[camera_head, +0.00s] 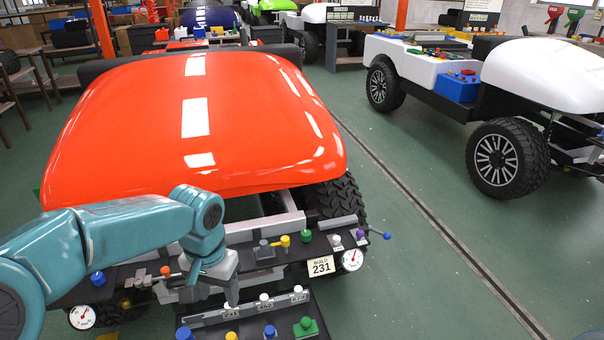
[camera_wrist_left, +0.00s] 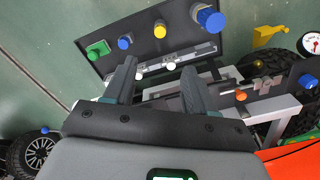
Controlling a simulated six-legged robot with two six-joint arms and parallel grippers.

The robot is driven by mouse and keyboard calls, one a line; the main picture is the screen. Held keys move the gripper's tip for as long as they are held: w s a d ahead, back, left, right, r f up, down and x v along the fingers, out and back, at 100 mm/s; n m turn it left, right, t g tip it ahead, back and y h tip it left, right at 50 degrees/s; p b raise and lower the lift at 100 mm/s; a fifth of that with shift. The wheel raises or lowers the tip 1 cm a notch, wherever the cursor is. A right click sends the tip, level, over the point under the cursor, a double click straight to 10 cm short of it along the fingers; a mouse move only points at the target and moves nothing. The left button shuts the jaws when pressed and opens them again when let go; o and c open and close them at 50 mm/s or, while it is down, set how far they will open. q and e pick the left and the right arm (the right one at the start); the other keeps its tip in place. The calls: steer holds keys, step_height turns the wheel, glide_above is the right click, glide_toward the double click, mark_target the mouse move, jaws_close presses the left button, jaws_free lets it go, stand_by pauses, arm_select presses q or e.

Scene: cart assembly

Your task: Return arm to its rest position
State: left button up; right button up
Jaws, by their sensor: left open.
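My left arm (camera_head: 130,225) reaches in from the left in the head view, in front of the red cart's hood. Its gripper (camera_head: 212,288) points down over the front panel. In the left wrist view the two fingers of the left gripper (camera_wrist_left: 158,78) stand apart with nothing between them. Beyond them is a dark board (camera_wrist_left: 135,36) with green, blue and yellow knobs. The red cart (camera_head: 190,120) fills the middle of the head view. My right gripper is in neither view.
A lower board with a green knob (camera_head: 305,326) sits below. A white cart (camera_head: 545,75) stands right, across open green floor (camera_head: 420,210).

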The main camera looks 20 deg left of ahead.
arm_select(q)
steer(key=s+d+f+h, duration=0.2)
steer(key=d+f, duration=0.3)
steer(key=f, duration=0.5)
steer(key=s+d+f+h, duration=0.15)
steer(key=d+f, duration=0.35)
steer(key=f, duration=0.5)
steer(key=s+d+f+n, duration=0.1)
steer(key=s+d+f, duration=0.4)
steer(key=s+f, duration=0.5)
step_height(320, 180, up, 15)
steer(key=s+p, duration=0.1)
steer(key=p, duration=1.4)
steer(key=shift+r+n, duration=0.2)
steer(key=shift+n, duration=0.1)
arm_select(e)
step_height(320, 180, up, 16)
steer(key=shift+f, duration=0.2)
